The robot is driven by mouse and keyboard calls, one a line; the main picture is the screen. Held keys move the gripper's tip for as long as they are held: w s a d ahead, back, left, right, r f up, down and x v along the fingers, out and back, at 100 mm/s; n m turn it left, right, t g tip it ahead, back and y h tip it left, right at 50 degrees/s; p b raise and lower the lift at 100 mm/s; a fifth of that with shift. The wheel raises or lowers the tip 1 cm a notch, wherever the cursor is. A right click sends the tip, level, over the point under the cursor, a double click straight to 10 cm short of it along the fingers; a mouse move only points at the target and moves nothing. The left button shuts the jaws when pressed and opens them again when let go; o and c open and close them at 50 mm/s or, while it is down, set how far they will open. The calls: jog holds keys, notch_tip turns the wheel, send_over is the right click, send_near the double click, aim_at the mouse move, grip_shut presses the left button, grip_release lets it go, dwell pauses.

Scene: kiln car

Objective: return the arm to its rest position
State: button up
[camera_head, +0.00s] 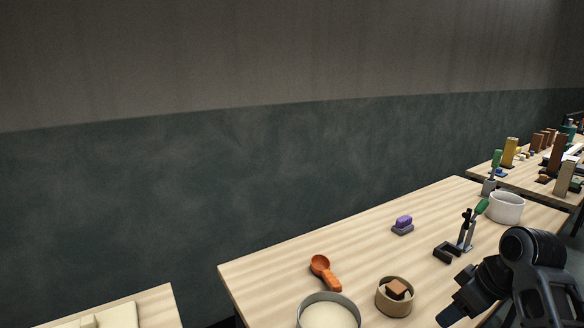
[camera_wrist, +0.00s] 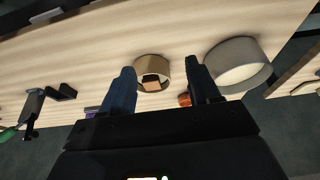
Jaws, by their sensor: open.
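My gripper (camera_wrist: 162,66) is open in the wrist view, with its two dark fingers apart and nothing held between them. Beyond the fingertips, a tan round container (camera_wrist: 164,64) with a brown block (camera_wrist: 151,82) in it shows in the gap. In the head view my dark arm reaches in at the lower right, over the near right part of the wooden table (camera_head: 290,265). The fingertips are hard to make out there.
The table holds an orange scoop (camera_head: 322,270), a round pale-filled container (camera_head: 330,312), a purple-topped block (camera_head: 403,223), a black clamp with a green handle (camera_head: 467,230) and a white pot (camera_head: 506,207). A second crowded table (camera_head: 530,178) stands at the right. The table's far left part is clear.

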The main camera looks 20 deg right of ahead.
jog(key=a+f+m+t, duration=0.1)
jog(key=a+f, duration=0.1)
jog(key=a, duration=0.5)
jog(key=a+f+t, duration=0.2)
jog(key=a+f, duration=0.1)
jog(key=a, duration=0.4)
jog(key=s+a+f+m+t, duration=0.1)
jog(key=a+f, duration=0.2)
jog(key=a, duration=0.3)
jog(key=shift+a+m+t, duration=0.3)
jog(key=shift+a, duration=0.1)
jog(key=s+a+m+t+h, duration=0.1)
jog(key=s+a+t, duration=0.1)
jog(key=s+a, duration=0.6)
jog(key=s+r+n+t, duration=0.1)
jog(key=s+r+t, duration=0.1)
jog(key=s+r, duration=0.4)
jog(key=s+r+n+t+b, duration=0.1)
jog(key=s+r, duration=0.5)
jog(key=s, duration=0.8)
jog(key=shift+d+r+t, duration=0.4)
jog(key=shift+d+t, duration=0.05)
jog(key=shift+t, duration=0.05)
